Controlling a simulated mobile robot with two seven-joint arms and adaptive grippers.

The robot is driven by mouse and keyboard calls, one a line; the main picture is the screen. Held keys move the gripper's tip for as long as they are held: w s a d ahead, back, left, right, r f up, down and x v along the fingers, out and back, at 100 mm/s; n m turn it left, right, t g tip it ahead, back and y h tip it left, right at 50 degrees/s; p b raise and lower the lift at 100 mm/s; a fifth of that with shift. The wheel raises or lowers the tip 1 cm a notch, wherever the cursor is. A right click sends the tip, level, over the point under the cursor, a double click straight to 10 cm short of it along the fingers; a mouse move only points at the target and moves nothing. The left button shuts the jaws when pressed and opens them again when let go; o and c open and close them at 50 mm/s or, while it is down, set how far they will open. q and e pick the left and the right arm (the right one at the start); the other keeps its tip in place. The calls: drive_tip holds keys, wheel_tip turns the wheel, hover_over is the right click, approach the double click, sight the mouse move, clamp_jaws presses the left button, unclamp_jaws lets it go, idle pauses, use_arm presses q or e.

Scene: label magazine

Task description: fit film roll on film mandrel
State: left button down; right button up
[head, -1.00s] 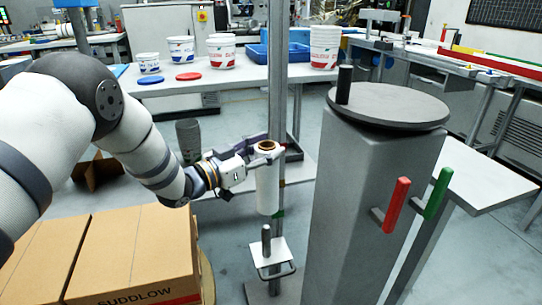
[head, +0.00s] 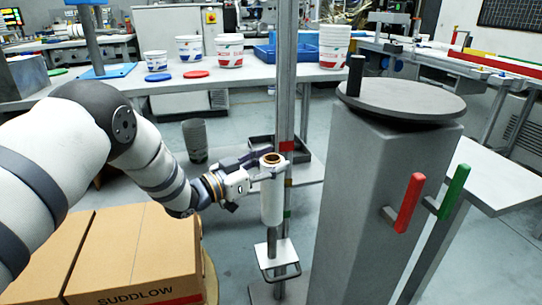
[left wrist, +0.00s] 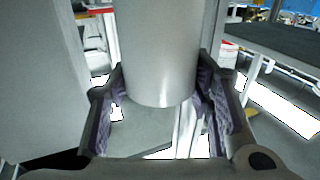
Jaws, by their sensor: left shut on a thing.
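The film roll (head: 271,205) is a white upright cylinder with a brown core ring at its top. My left gripper (head: 265,168) is shut on its upper part from the left. In the left wrist view, the roll (left wrist: 160,50) stands between the two purple-padded fingers (left wrist: 155,105). A short dark upright peg, seemingly the film mandrel (head: 271,243), stands on a small white plate below the roll. The roll's lower end appears at the peg's top; I cannot tell whether they touch or whether the peg's tip is inside. My right gripper is not in view.
A metal post (head: 284,100) rises close behind the roll. A grey pillar (head: 375,190) with a round disc (head: 415,99) and a red handle (head: 410,203) stands to the right. Cardboard boxes (head: 130,260) sit at the lower left. A table with buckets (head: 230,50) is behind.

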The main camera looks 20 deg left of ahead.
sight(263, 214)
use_arm(q)
drive_tip(key=shift+f, duration=0.75)
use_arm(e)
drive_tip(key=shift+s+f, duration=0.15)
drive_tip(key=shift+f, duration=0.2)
use_arm(q)
drive_tip(key=shift+r, duration=0.1)
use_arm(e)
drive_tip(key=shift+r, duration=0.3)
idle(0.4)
